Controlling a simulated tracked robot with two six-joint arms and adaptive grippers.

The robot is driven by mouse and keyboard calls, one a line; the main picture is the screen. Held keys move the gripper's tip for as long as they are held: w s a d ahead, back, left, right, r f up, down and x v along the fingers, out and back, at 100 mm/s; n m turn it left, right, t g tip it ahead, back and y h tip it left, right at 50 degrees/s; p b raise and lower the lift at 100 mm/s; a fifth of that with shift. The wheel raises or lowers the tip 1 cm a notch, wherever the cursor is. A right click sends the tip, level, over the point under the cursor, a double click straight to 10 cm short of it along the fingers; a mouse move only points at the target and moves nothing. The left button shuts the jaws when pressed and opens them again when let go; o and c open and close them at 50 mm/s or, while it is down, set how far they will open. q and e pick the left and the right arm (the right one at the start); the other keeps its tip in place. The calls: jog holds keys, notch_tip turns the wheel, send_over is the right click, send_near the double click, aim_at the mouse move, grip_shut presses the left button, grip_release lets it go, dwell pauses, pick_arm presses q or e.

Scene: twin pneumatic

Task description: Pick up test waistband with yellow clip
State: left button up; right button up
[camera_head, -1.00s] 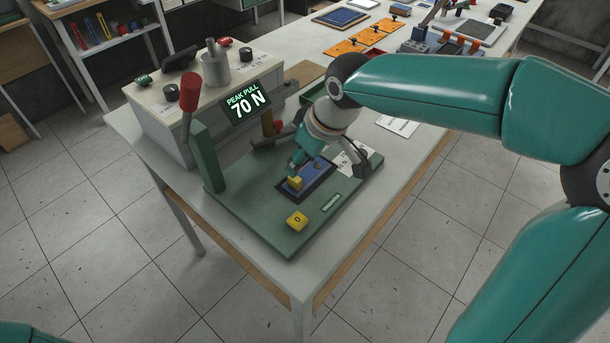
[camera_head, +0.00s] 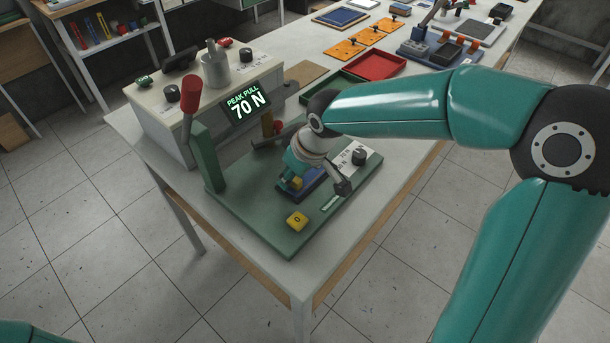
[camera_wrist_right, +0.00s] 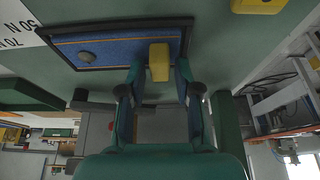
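The yellow clip (camera_head: 297,183) stands in a dark-rimmed tray with a blue bed (camera_head: 312,187) on the green board. In the right wrist view, the yellow clip (camera_wrist_right: 159,62) is upright at the edge of the blue bed (camera_wrist_right: 115,50), where a dark round knob also shows. My right gripper (camera_head: 293,177) is down at the clip. In the wrist view its teal fingers (camera_wrist_right: 158,82) are on either side of the clip, spread, with small gaps visible. I cannot make out a separate waistband band. My left gripper is not in view.
A yellow block marked 0 (camera_head: 297,221) lies on the green board (camera_head: 265,215). A red-handled lever (camera_head: 192,95) rises at the board's left. A tester box displays "PEAK PULL 70 N" (camera_head: 246,105). A red tray (camera_head: 376,66) and a green tray (camera_head: 335,88) lie behind.

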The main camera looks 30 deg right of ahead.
grip_shut()
jog(key=shift+r, duration=0.2)
